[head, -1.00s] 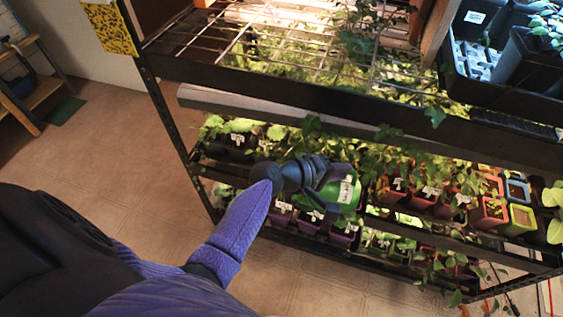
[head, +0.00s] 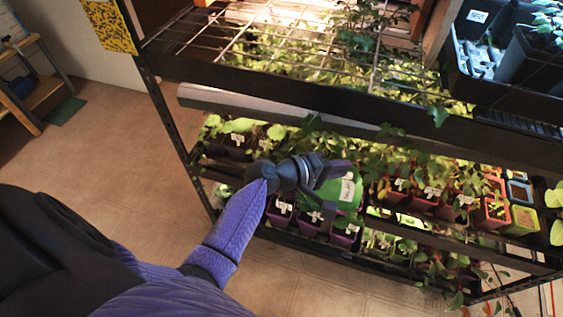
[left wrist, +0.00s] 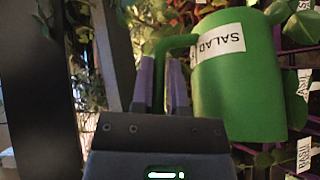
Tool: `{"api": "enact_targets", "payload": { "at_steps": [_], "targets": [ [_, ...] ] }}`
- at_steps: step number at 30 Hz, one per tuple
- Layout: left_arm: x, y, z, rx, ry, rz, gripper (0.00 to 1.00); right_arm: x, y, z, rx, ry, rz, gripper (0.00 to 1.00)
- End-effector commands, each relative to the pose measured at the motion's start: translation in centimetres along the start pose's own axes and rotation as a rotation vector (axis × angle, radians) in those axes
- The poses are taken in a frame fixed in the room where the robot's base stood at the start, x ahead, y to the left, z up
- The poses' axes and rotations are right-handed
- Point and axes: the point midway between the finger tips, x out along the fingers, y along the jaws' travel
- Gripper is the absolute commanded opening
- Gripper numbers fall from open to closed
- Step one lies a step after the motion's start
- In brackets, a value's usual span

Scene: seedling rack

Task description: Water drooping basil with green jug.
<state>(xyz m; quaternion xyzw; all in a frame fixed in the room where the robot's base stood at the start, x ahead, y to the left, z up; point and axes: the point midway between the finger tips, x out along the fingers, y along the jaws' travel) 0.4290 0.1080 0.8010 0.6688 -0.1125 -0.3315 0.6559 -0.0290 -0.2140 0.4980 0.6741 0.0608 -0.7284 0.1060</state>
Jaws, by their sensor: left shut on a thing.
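The green jug (head: 343,190) is in front of the lit lower shelf, with a white label on its side. My left gripper (head: 318,178) is shut on it. The left wrist view shows the two fingers (left wrist: 163,85) closed around the handle of the jug (left wrist: 240,90); its label reads SALAD, upside down in that picture. White plant tags at the right of that view, one reading BASIL (left wrist: 303,155), stand close to the jug. Purple pots (head: 311,222) stand below the jug in the head view. I cannot tell which plant droops. My right gripper is not in view.
A dark rack beam (head: 300,95) runs above the jug. Red pots (head: 491,213) and a yellow-green pot (head: 521,220) stand to the right on the lower shelf. A black tray (head: 480,60) is on the upper shelf. The floor (head: 110,150) left of the rack is clear.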

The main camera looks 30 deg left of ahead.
Motion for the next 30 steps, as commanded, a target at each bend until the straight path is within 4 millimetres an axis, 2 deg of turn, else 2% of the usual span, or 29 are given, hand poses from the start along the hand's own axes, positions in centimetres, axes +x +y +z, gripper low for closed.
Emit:
{"api": "enact_targets", "payload": {
  "at_steps": [12, 30],
  "targets": [
    [-0.1, 0.2, -0.1, -0.01, -0.004, 0.023, 0.0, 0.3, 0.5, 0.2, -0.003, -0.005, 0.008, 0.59],
    [-0.8, 0.3, -0.3, -0.03, -0.015, 0.07, 0.0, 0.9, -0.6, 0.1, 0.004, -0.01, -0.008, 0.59]
  ]
}}
